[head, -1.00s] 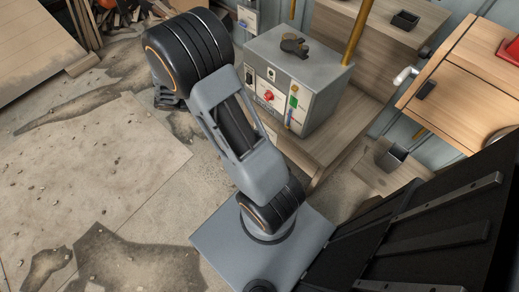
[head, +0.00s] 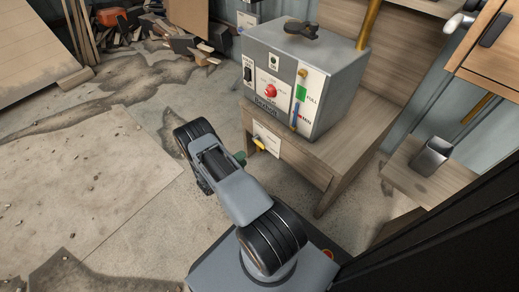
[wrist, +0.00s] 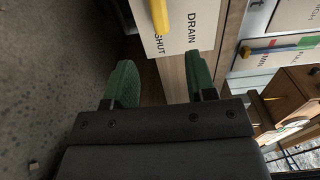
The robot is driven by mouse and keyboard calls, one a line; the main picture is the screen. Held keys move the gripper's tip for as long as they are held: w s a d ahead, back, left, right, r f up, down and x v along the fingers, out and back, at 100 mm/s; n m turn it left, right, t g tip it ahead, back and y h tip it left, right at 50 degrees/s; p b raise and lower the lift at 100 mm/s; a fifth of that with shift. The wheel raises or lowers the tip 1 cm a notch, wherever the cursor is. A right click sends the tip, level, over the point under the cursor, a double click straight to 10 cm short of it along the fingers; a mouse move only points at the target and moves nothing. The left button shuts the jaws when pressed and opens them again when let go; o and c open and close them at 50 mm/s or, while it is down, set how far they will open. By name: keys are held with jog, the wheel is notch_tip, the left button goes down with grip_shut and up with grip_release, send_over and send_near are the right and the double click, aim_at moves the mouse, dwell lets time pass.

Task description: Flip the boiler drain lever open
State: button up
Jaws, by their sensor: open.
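The yellow drain lever (head: 258,143) sits on a white label plate (head: 268,138) on the front of the wooden stand, below the grey boiler (head: 290,62). In the wrist view the lever (wrist: 160,14) is cut off by the top edge; its plate (wrist: 178,32) reads DRAIN and SHUT, with the lever's visible end near SHUT. My gripper (wrist: 161,84) is open, its green fingers apart with nothing between them. The lever lies ahead of the gap, not touched by either finger. In the head view only a green fingertip (head: 240,158) shows past my arm, just below left of the lever.
The boiler's panel holds a red knob (head: 271,90), a black switch and a level gauge with a blue strip. A dark grey open box (head: 432,156) stands on a wooden surface at right. Wood scraps lie at the back.

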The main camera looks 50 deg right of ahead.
aim_at(260, 146)
jog(key=d+b, duration=0.1)
jog(key=d, duration=0.5)
jog(key=d+b, duration=0.1)
jog(key=d, duration=0.2)
jog(key=shift+s+d+b, duration=0.1)
jog(key=shift+s+b, duration=0.25)
jog(key=shift+d, duration=0.95)
grip_shut()
